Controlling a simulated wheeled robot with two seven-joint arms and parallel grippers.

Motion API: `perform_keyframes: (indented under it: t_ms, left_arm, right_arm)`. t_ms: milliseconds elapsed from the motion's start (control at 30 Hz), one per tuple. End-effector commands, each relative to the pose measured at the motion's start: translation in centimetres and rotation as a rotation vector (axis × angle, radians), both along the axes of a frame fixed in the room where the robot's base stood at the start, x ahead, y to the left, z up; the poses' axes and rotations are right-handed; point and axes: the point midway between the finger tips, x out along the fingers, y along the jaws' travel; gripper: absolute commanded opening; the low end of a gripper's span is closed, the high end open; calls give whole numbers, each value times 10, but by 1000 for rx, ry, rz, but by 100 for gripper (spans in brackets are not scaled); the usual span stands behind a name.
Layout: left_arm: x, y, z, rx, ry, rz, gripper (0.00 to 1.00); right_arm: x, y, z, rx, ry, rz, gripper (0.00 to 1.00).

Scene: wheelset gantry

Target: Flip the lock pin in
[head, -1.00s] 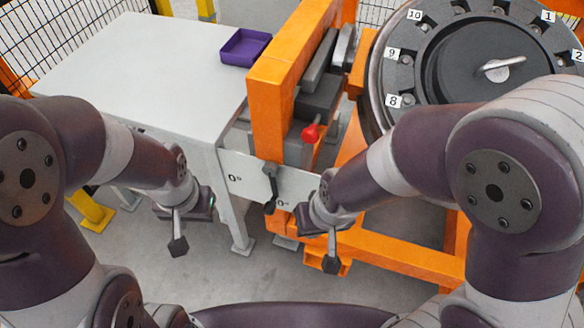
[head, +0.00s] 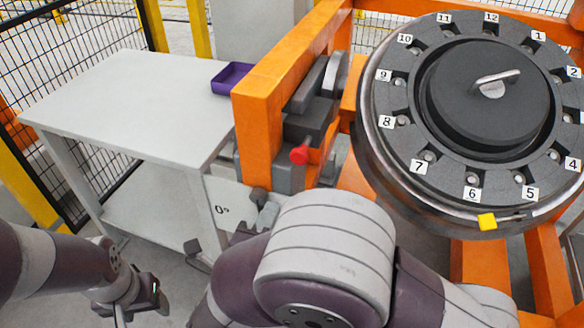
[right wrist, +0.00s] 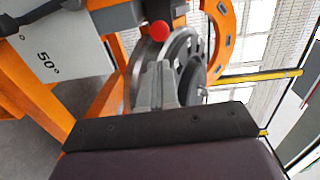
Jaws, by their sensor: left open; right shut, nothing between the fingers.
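The red ball knob (head: 299,155) sits beside the dark grey block on the orange gantry post; which part is the lock pin I cannot tell for sure. The knob also shows in the right wrist view (right wrist: 159,31). My right gripper (right wrist: 158,72) is shut and empty, its grey fingertips appearing just below the knob in that view; contact cannot be judged. In the head view my right arm mostly hides it. A white plate (head: 222,196) marked 0° is partly hidden behind that arm. My left gripper (head: 122,312) is open at the lower left, partly cut off.
The round numbered wheel disc (head: 488,92) with a grey handle stands at the right on an orange frame. An orange post (head: 252,130) stands between it and the white table (head: 120,95). A purple tray (head: 230,79) sits at the table's edge. Wire fencing is at the left.

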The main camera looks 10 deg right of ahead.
Motion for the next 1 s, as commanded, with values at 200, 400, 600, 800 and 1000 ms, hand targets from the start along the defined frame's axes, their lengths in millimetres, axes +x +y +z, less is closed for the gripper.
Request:
perform_keyframes:
  t_ms: [200, 400, 600, 800, 1000]
  left_arm:
    - [0, 0, -1, 0, 0, 0, 60]
    - [0, 0, -3, 0, 0, 0, 60]
    - [0, 0, -5, 0, 0, 0, 60]
    - [0, 0, -6, 0, 0, 0, 60]
    - [0, 0, -6, 0, 0, 0, 60]
  right_arm:
    - [17, -12, -2, -1, 1, -5, 0]
    - [54, -36, -4, -1, 2, -6, 0]
    - [89, -58, -7, -1, 2, -4, 0]
    - [112, -71, -8, 0, 1, -1, 0]
    - [118, -75, -8, -1, 3, 1, 0]
